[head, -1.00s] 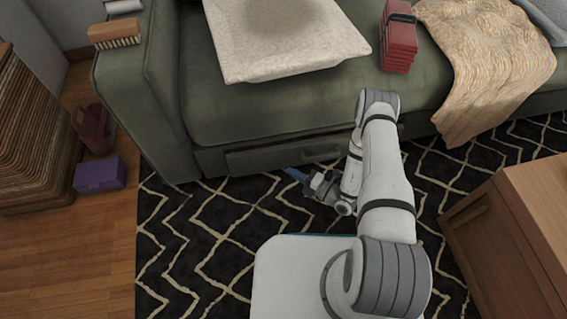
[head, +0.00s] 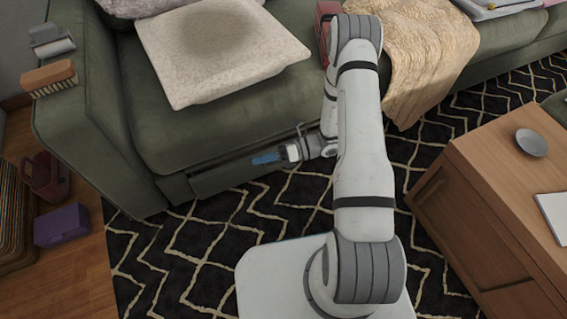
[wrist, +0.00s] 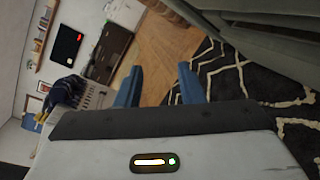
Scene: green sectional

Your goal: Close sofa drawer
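The sofa drawer (head: 222,178) is a dark green-grey front low in the base of the green sofa (head: 190,127). A dark gap shows along its top edge; how far it stands out is hard to tell. My gripper (head: 264,158) has blue fingertips and is in front of the sofa base, over the right part of the drawer in the head view. It points left along the sofa. In the wrist view my gripper (wrist: 158,85) has its two blue fingers apart with nothing between them. My arm and gripper hide the drawer's right end.
A patterned black rug (head: 190,245) covers the floor before the sofa. A wooden cabinet (head: 470,215) stands at right. A purple box (head: 62,226) and a dark red container (head: 45,177) are at left. A pillow (head: 215,50) and a blanket (head: 415,60) lie on the sofa.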

